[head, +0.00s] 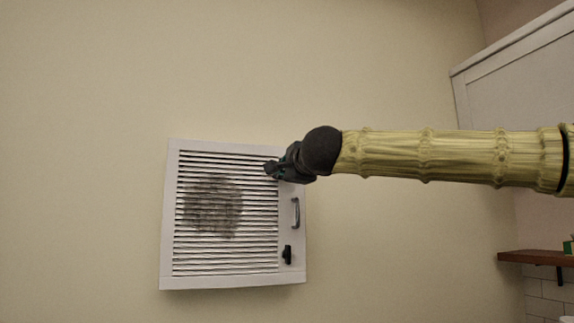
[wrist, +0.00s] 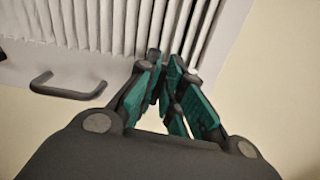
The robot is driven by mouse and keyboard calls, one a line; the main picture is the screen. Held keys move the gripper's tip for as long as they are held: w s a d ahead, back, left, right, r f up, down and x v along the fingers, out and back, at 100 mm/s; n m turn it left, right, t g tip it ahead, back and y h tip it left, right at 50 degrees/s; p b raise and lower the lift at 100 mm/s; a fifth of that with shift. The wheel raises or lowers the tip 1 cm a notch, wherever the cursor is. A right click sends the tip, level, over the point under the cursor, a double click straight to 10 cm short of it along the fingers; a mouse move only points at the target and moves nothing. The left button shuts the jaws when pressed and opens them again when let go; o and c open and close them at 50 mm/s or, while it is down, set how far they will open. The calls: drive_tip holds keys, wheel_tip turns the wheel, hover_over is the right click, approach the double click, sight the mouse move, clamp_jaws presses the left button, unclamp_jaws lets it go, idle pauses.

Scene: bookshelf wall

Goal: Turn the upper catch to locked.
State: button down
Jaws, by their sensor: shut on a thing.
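The white louvred panel (head: 168,220) hangs on the wall, and its slats and frame also show in the wrist view (wrist: 90,70). My gripper (head: 272,170) is at the panel's upper right, above the handle. In the wrist view my gripper (wrist: 171,72) has its teal-padded fingers drawn close together in front of the panel frame, shut on the upper catch. The upper catch is hidden behind and between the fingers, so its angle cannot be told. The lower catch (head: 287,254), a dark upright knob, sits on the right frame below the handle.
A grey bar handle (head: 296,213) stands out from the panel's right frame and shows close to my gripper in the wrist view (wrist: 68,85). A dark smudge (head: 212,207) marks the slats. A wooden shelf (head: 530,257) is at the lower right. The wall around the panel is bare.

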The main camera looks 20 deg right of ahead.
drive_tip(key=shift+n+p, duration=0.3)
drive_tip(key=shift+n, duration=0.2)
drive_tip(key=shift+f, duration=0.1)
drive_tip(key=c, duration=1.6)
unclamp_jaws()
drive_tip(key=shift+o, duration=0.2)
drive_tip(key=s, duration=1.2)
drive_tip(key=shift+d, duration=0.3)
drive_tip(key=shift+w, duration=0.1)
